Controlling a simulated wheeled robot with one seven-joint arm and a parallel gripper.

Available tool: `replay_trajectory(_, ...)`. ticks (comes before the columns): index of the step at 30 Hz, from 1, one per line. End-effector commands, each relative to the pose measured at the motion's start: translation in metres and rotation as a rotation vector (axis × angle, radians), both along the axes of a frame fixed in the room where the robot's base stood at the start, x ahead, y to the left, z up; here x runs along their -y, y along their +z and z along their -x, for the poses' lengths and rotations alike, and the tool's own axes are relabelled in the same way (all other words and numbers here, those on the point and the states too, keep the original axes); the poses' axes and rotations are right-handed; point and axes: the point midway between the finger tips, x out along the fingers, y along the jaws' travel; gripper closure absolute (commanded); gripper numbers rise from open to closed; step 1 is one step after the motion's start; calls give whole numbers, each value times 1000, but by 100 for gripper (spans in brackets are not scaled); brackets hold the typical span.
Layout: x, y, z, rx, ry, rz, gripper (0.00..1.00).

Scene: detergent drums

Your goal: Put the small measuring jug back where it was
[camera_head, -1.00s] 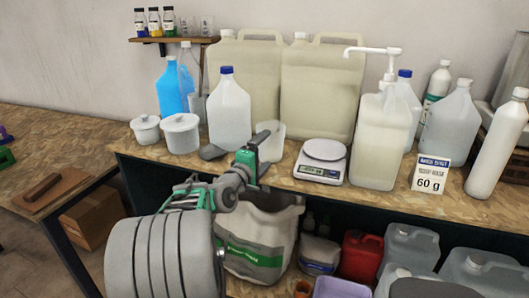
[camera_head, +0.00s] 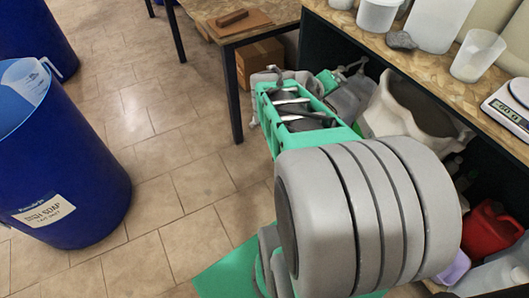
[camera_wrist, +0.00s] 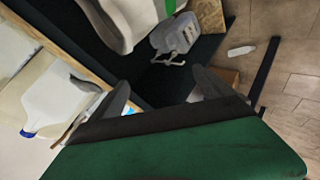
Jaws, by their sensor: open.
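A small clear measuring jug (camera_head: 478,55) stands upright on the wooden bench (camera_head: 437,72) in the head view, left of the white scale (camera_head: 511,106). It looks empty. My gripper (camera_head: 352,68) is in front of the bench edge, left of the jug and apart from it. In the wrist view my gripper (camera_wrist: 160,77) shows two dark fingers spread apart with nothing between them. Another clear jug (camera_head: 26,80) is at the rim of the blue drum (camera_head: 80,160) on the left.
The drum bears a dish soap label. A second drum (camera_head: 35,35) stands behind it.

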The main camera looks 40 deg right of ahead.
Motion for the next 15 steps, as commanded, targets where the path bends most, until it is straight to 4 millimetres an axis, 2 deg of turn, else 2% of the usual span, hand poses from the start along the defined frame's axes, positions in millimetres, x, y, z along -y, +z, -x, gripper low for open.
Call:
replay_trajectory(1,-51,-16,-27,36,72,-135,9)
replay_trajectory(2,-83,-26,-38,44,109,-222,9)
replay_trajectory(3,-128,-38,-48,42,156,-338,9)
replay_trajectory(4,-162,-46,-51,31,188,-420,9)
replay_trajectory(6,-235,-58,-46,-27,254,-586,9)
replay_trajectory(9,-310,-68,-20,-138,317,-741,9)
replay_trajectory(12,-346,-70,2,-221,345,-812,9)
replay_trajectory(15,-355,-71,10,-248,349,-830,9)
